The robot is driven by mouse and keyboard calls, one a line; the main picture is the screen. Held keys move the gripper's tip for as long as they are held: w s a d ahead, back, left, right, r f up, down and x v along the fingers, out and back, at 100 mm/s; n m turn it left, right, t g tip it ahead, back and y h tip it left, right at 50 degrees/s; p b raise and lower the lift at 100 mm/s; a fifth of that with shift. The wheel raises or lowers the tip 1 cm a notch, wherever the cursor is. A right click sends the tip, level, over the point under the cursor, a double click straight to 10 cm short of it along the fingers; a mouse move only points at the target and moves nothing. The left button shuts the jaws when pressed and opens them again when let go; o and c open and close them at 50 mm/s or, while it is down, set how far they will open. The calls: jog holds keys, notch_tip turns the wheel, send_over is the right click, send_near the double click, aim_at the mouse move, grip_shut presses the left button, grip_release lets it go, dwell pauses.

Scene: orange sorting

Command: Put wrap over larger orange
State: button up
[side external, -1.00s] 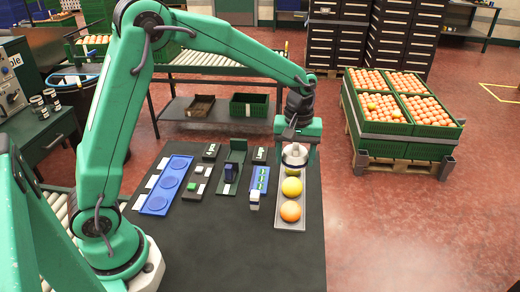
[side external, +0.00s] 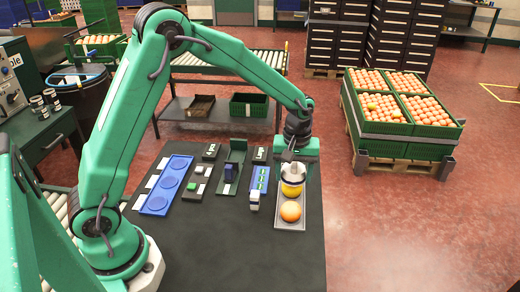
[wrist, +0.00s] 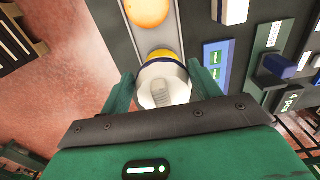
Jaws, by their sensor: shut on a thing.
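My gripper (side external: 293,164) is shut on a white wrap (side external: 293,173) with a dark blue rim. In the wrist view the wrap (wrist: 165,82) sits between the two green fingers. It is at the top of a yellow-orange fruit (side external: 292,190), upright, with the fruit's lower part showing below the rim. I cannot tell how firmly it rests there. Part of that fruit (wrist: 166,54) shows past the rim in the wrist view. A deeper orange fruit (side external: 290,211) lies in front of it, uncovered. Both are in a narrow grey tray (side external: 282,226). Their sizes look close.
Left of the tray stand a small white-topped block (side external: 254,197) and a blue plate with green marks (side external: 261,178). A dark green holder (side external: 232,172) and a blue three-circle tray (side external: 165,190) are further left. The black table's front is clear.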

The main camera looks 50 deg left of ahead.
aim_at(294, 167)
jog(key=shift+f, duration=1.6)
jog(key=shift+f, duration=0.5)
dwell(0.5)
jog(key=o, duration=1.5)
jog(key=shift+r, duration=0.2)
jog(key=shift+r, duration=3.8)
